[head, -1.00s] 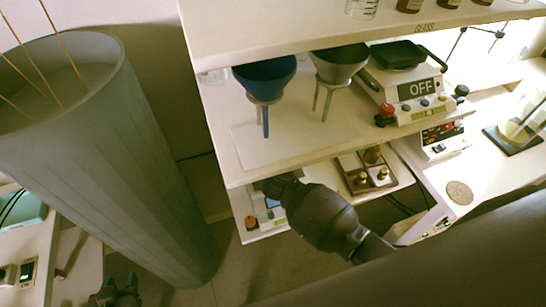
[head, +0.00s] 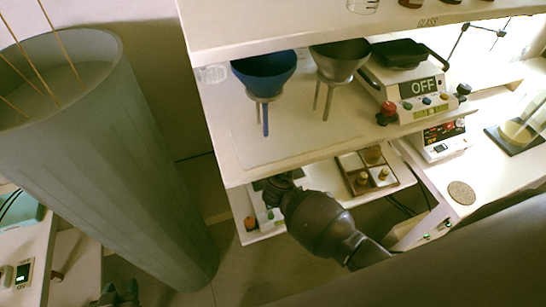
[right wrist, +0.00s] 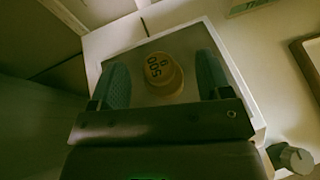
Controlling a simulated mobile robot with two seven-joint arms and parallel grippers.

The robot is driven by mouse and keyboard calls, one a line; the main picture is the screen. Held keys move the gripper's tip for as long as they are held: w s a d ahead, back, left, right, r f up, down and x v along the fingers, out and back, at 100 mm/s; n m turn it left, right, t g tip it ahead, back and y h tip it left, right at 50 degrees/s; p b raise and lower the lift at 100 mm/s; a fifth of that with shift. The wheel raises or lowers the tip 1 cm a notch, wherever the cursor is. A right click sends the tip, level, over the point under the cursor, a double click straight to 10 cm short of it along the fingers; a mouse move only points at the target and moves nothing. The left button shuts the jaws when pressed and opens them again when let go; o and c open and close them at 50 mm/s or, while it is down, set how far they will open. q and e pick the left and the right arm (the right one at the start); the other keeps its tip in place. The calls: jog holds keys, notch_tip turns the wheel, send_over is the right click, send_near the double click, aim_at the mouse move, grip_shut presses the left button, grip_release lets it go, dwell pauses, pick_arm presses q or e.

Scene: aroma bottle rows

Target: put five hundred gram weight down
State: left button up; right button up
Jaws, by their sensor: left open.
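The five hundred gram weight (right wrist: 164,74) is a brass-coloured cylinder marked 500 g. In the right wrist view it stands on the dark plate of a white scale (right wrist: 225,60). My right gripper (right wrist: 163,80) is open, one finger on each side of the weight, with gaps showing on both sides. In the head view my right arm reaches to the scale (head: 268,218) on the lower shelf; its gripper (head: 274,188) is partly hidden and the weight cannot be made out. My left gripper (head: 119,293) is open and empty at the bottom edge, partly cut off.
A wooden weight tray (head: 395,185) with brass weights sits right of the scale. A tall grey bin (head: 110,170) stands left.

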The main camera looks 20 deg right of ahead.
jog(key=shift+r, duration=0.1)
jog(key=shift+s+r, duration=0.1)
jog(key=shift+s, duration=0.1)
jog(key=p+v, duration=0.2)
jog(key=v, duration=0.9)
jog(key=s+d+m+y, duration=0.1)
jog(key=s+d+m, duration=0.3)
jog(key=m, duration=0.7)
jog(key=s+d+f+m+y, duration=0.1)
jog(key=s+d+m, duration=0.3)
jog(key=m, duration=0.6)
jog(key=s+d+f+m+g, duration=0.1)
jog(key=s+d+m, duration=0.4)
jog(key=m, duration=0.6)
jog(key=s, duration=0.2)
jog(key=shift+s+m+y, duration=0.3)
jog(key=shift+y, duration=0.1)
jog(key=shift+d+f, duration=0.1)
